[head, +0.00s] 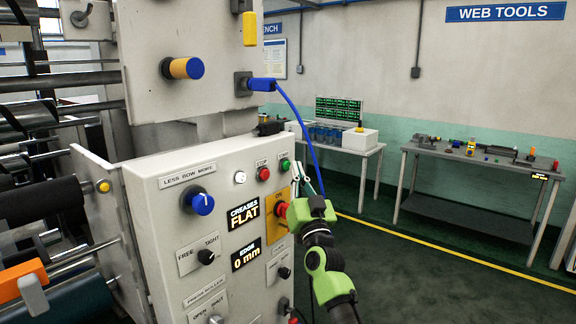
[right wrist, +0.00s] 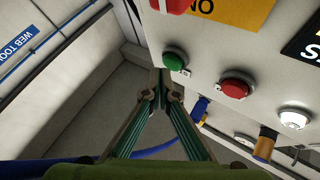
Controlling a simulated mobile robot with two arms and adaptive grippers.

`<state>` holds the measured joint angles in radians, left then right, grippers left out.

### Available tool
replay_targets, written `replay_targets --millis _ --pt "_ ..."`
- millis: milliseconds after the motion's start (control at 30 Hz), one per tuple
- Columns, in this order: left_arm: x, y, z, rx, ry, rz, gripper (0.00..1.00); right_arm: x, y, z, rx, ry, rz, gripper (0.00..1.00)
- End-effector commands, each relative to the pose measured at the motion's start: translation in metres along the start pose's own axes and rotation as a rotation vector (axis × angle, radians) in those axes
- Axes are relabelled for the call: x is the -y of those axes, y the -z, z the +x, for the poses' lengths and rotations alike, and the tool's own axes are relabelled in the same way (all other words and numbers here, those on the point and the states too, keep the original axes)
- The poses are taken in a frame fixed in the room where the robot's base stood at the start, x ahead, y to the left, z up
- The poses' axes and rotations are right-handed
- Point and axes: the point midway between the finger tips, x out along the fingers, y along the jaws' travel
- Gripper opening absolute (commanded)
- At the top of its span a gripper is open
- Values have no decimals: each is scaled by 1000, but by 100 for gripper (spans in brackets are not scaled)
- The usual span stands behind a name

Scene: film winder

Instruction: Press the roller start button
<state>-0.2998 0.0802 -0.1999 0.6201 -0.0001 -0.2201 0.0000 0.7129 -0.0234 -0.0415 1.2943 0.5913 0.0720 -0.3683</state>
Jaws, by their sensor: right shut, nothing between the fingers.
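The green start button (head: 285,165) is at the upper right of the grey control panel, right of the red stop button (head: 263,173). My right gripper (head: 296,166) is shut and empty, with its fingertips close beside the green button at the panel's right edge. In the right wrist view the fingertips (right wrist: 166,84) are just below the green button (right wrist: 175,60) in the picture. I cannot tell whether they touch it. The red stop button (right wrist: 237,88) lies to the right there. My left gripper is not in view.
A large red button (head: 281,210) on a yellow plate sits just left of my right gripper's body. A blue cable (head: 297,115) hangs down close behind the gripper. A white button (head: 240,177) and a blue knob (head: 202,203) are farther left. Benches stand behind.

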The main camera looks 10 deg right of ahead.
Motion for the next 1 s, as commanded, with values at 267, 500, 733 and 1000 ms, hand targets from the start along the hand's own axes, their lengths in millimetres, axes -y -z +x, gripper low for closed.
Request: replay_targets --millis 267,500,733,1000 --pt "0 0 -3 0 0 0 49 -3 2 -4 0 0 -1 0" --pt "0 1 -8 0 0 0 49 -7 6 -8 1 -1 -2 0" --pt "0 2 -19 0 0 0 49 -18 19 -24 1 -1 -3 0" --pt "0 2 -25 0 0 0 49 -28 28 -38 1 0 -2 0"
